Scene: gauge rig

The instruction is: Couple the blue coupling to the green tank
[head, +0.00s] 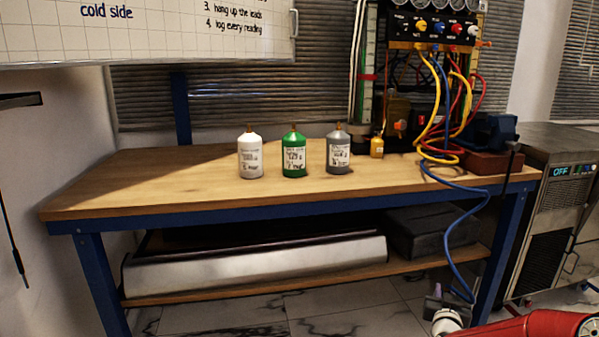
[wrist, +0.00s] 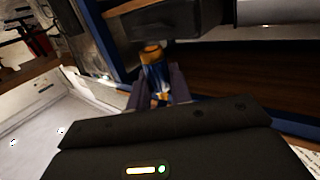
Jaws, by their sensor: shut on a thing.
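The green tank (head: 294,158) stands upright on the workbench, between a white tank (head: 250,159) and a grey tank (head: 338,157). It has a label and a brass-coloured top fitting. My gripper (head: 438,293) is low at the right in the head view, in front of the bench and below its top, well apart from the green tank. In the wrist view my gripper (wrist: 162,92) is shut on the blue coupling (wrist: 155,68), whose brass-coloured end points away from me. The fingers hide part of the coupling. The green tank is not in the wrist view.
A blue hose (head: 462,235) hangs from the gauge rig (head: 430,40) over the bench's front edge towards my gripper. The bench top's left part is clear.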

